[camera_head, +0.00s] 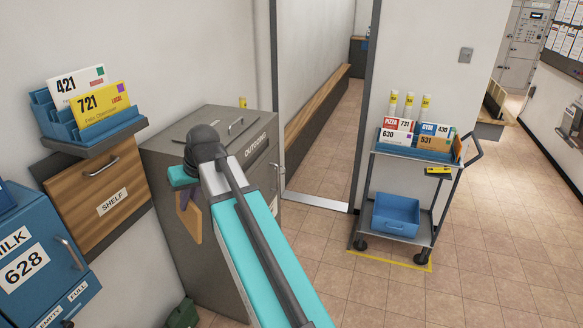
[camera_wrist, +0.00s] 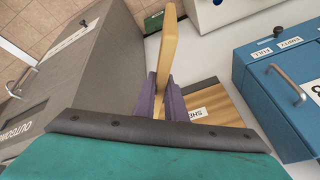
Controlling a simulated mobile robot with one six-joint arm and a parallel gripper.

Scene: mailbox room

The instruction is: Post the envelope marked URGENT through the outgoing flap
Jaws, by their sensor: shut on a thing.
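My gripper (camera_head: 186,194) is shut on a plain tan envelope (camera_head: 189,222), which hangs below the fingers in the head view, in front of the left side of the grey outgoing box (camera_head: 185,255). In the wrist view the purple fingers (camera_wrist: 165,98) pinch the envelope (camera_wrist: 167,45), seen nearly edge-on. No URGENT marking can be read on it. The box, with its OUTGOING label (camera_head: 256,144), has a handle on its sloped top (camera_head: 215,122). My arm hides part of its front, so I cannot make out the flap clearly.
At left, a wooden shelf unit (camera_head: 125,205) carries a blue rack (camera_head: 42,112) with envelopes 421 and 721. A blue milk box (camera_head: 80,285) stands below. At right, a trolley (camera_head: 418,158) holds several envelopes and a blue bin (camera_head: 396,214). Tiled floor (camera_head: 480,270) is open beside it.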

